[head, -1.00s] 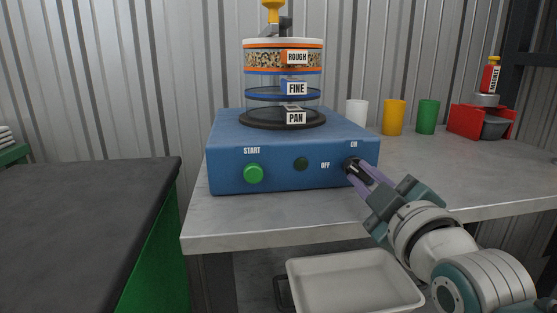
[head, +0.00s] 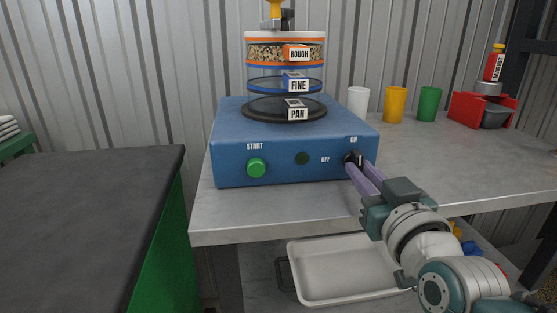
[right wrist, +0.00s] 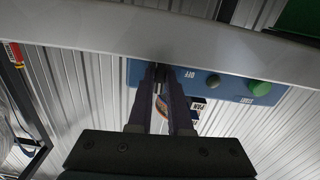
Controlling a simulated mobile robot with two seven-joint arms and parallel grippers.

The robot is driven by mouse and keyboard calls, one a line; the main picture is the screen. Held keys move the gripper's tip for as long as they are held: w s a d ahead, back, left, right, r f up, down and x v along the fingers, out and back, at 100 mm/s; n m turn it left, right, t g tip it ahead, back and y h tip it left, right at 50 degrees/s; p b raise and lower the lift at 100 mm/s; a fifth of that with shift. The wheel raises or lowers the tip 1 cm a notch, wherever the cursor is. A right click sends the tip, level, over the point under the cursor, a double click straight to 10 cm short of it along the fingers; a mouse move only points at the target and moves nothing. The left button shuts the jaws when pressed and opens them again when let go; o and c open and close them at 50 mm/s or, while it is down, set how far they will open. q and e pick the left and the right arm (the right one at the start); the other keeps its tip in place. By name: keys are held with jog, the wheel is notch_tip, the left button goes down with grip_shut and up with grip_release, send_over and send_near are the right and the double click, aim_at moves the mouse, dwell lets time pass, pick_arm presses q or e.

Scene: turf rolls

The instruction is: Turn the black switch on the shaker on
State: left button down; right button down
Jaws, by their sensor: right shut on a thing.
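The shaker is a blue box (head: 235,136) on a grey table, with a stack of clear sieves labelled ROUGH, FINE and PAN on top. Its front has a green START button (head: 257,168), a dark green round lamp (head: 302,158) and a black switch (head: 356,156) between the OFF and ON marks. My right gripper (head: 356,164) is shut on the black switch, its purple fingers partly hiding it. In the right wrist view the fingers (right wrist: 160,76) reach the panel beside the OFF mark. The switch's exact angle is hard to tell. My left gripper is out of view.
White, yellow and green cups (head: 395,105) and a red holder (head: 482,111) stand to the right on the table (head: 440,165). A white tray (head: 340,270) lies below. A dark-topped bench (head: 80,215) is at left. The tabletop before the shaker is clear.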

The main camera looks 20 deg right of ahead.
jog(key=shift+m, duration=0.6)
jog(key=c, duration=0.8)
grip_release()
jog(key=shift+c, duration=0.2)
jog(key=p+v, duration=0.2)
jog(key=v, duration=0.8)
jog(key=shift+d, duration=0.1)
